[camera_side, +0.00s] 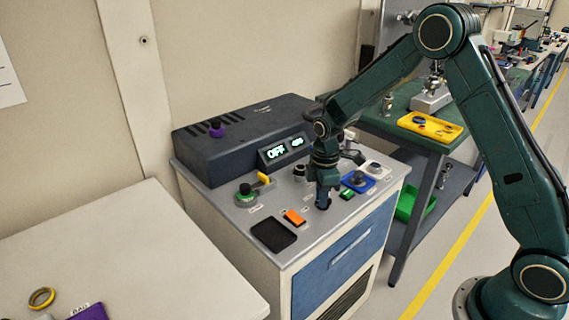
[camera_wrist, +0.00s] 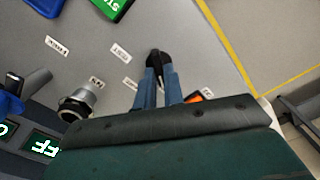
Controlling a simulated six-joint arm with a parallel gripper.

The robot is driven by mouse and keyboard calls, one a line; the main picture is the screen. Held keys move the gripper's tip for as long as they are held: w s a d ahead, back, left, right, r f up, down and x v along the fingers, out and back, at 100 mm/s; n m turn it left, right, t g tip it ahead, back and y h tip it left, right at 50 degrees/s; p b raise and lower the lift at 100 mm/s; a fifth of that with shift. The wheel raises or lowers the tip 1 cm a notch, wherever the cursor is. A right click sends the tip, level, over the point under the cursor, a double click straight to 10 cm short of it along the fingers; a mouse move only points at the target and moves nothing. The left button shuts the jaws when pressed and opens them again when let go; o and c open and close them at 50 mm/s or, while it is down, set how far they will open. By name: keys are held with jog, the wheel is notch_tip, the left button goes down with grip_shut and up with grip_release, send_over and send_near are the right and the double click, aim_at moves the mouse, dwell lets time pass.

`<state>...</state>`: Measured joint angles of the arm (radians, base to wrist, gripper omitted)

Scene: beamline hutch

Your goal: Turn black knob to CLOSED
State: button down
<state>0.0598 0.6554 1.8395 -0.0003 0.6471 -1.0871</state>
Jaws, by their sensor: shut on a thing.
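My gripper (camera_side: 323,201) points down at the grey panel (camera_side: 252,222) of the cabinet in the side view. In the wrist view, its two blue fingers (camera_wrist: 158,78) are shut on the black knob (camera_wrist: 158,57), whose dark top shows at the fingertips. In the side view the knob is mostly hidden by my gripper. Small white labels (camera_wrist: 120,50) lie on the panel around the knob in the wrist view. Their text is too small and tilted to read surely, so I cannot tell which mark the knob points to.
Close around are an orange switch (camera_side: 294,217), a green button (camera_side: 349,194), a blue-based knob (camera_side: 359,180), a silver-collared knob (camera_wrist: 75,106) and a green knob (camera_side: 246,190). A dark box with a lit OFF display (camera_side: 276,152) stands behind. A black pad (camera_side: 273,234) lies in front.

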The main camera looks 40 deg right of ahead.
jog(key=shift+m, duration=0.3)
jog(key=m, duration=0.5)
jog(key=shift+w+d, duration=0.1)
jog(key=shift+d, duration=0.05)
jog(key=m, duration=0.6)
jog(key=shift+d, duration=0.1)
jog(key=c, duration=1.5)
grip_release()
jog(key=shift+r, duration=0.15)
